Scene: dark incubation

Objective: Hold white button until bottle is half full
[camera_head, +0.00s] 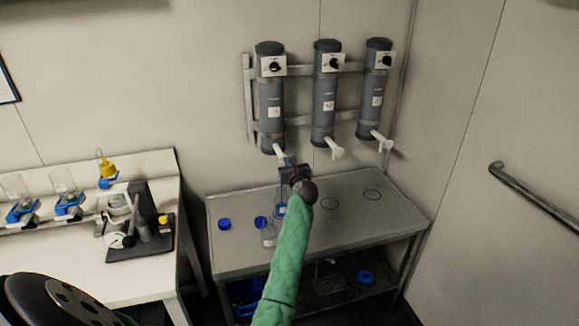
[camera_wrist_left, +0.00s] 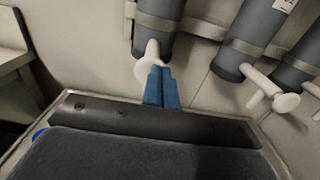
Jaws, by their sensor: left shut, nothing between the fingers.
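Three grey dispenser cylinders hang on the wall; the left one (camera_head: 271,100) has a white spout with a white button (camera_wrist_left: 148,60) at its lower end. My left gripper (camera_head: 284,161) is shut and empty, its blue fingertips at this button. In the left wrist view the fingertips (camera_wrist_left: 158,72) overlap the button's edge; I cannot tell whether they press it. The spot under the left spout is largely hidden by my gripper and arm, and the liquid level cannot be read.
Blue caps (camera_head: 224,224) lie on the table. The middle (camera_head: 324,100) and right (camera_head: 376,90) dispensers hang over marked circles on the table's clear right side. A white bench (camera_head: 120,276) with lab equipment stands left. A handrail (camera_head: 535,200) is at right.

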